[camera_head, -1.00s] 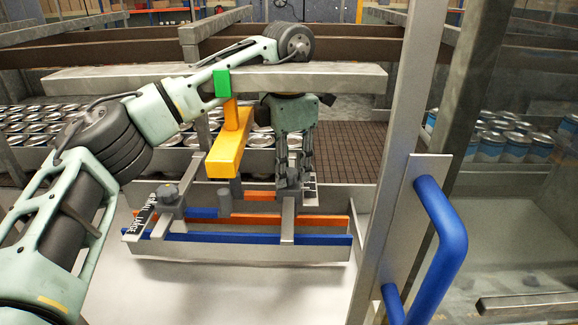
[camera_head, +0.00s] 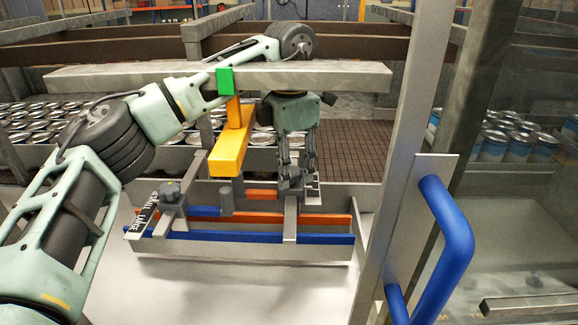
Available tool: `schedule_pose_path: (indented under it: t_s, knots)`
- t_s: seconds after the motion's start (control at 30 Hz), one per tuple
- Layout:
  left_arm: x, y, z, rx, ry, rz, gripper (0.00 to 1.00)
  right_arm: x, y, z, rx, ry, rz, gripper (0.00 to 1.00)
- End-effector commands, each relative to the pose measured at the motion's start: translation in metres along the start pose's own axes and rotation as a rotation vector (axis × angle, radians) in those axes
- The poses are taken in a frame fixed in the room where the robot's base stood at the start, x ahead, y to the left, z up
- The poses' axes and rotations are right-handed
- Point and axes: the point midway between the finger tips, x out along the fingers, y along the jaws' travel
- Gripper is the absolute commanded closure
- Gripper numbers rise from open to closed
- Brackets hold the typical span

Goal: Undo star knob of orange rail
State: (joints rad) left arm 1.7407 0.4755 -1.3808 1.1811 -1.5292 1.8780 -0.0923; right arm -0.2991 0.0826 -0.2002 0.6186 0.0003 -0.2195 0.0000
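The orange rail (camera_head: 325,218) runs left to right behind the front blue rail (camera_head: 255,237) of the guide assembly. My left gripper (camera_head: 297,182) points down over the right-hand bracket (camera_head: 290,218). Its fingers are at a dark knob (camera_head: 290,184) on top of that bracket and partly hide it. I cannot tell whether they grip it. Another star knob (camera_head: 170,191) stands on the left bracket by the "SMALL LARGE" scale (camera_head: 150,214), clear of the gripper. My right gripper is not in view.
A yellow bar (camera_head: 231,150) with a green block (camera_head: 225,81) hangs left of the gripper. A door post with a blue handle (camera_head: 449,235) stands at the right. Several cans (camera_head: 40,123) stand behind the rails.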

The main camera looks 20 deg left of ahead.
Motion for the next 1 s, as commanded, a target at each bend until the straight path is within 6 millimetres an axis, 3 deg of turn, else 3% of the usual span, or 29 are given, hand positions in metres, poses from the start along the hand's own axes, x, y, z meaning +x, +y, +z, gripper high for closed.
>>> schedule_pose_path:
  t_s: [0.17, 0.5, 0.6, 0.8, 1.0]
  knots:
    - [-0.019, 0.000, 0.001, 0.001, -0.003, 0.002, 0.61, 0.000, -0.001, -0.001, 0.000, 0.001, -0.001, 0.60]
    - [-0.091, 0.001, 0.000, -0.003, -0.003, 0.001, 0.61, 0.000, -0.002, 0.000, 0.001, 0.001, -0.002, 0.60]
    - [-0.104, 0.001, 0.000, -0.001, 0.002, 0.001, 0.61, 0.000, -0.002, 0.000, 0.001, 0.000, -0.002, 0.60]
    - [-0.117, 0.002, -0.001, -0.001, 0.001, 0.000, 0.61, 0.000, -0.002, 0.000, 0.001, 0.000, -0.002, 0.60]
    - [-0.118, 0.001, -0.001, -0.001, 0.001, -0.002, 0.61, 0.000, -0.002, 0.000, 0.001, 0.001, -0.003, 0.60]
